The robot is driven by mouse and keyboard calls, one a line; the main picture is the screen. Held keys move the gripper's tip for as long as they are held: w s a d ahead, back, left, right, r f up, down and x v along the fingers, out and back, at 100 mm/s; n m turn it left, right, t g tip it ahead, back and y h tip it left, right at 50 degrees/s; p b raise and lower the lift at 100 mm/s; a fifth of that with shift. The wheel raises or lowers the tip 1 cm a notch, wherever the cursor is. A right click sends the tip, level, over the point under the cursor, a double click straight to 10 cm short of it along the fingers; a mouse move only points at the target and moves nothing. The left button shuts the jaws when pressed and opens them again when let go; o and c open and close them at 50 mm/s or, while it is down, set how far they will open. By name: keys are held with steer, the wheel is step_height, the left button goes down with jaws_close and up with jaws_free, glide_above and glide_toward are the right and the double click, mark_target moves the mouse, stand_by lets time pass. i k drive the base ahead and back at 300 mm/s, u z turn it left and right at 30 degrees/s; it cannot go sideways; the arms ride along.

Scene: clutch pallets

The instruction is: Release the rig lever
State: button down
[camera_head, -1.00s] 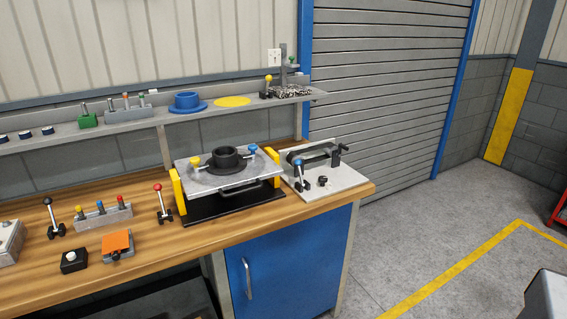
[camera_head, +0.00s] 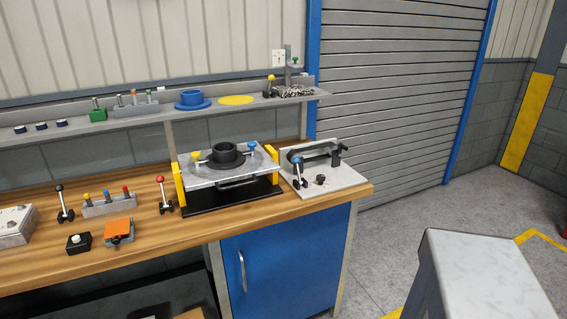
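A rig with a tilted grey plate (camera_head: 215,176) stands on the bench between yellow side brackets, with a black ring-shaped part (camera_head: 226,153) on top. A red-knob lever (camera_head: 164,194) stands upright just left of it. A blue-knob lever (camera_head: 298,171) stands on a pale base plate (camera_head: 338,180) to its right. A black-knob lever (camera_head: 64,203) stands further left on the bench. I cannot tell from the picture which of these is the rig lever. My gripper is not in view.
The wooden bench (camera_head: 120,262) has a blue cabinet (camera_head: 285,262) below. An orange-topped block (camera_head: 119,230) and pegs stand on it. A shelf (camera_head: 140,118) runs behind. A pale-topped block (camera_head: 480,265) is near at lower right. Floor shows between it and the bench.

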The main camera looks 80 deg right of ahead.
mark_target(296, 161)
steer(key=u, duration=0.2)
steer(key=k, duration=2.7)
steer(key=z, duration=0.6)
steer(key=i, duration=1)
steer(key=u, duration=0.1)
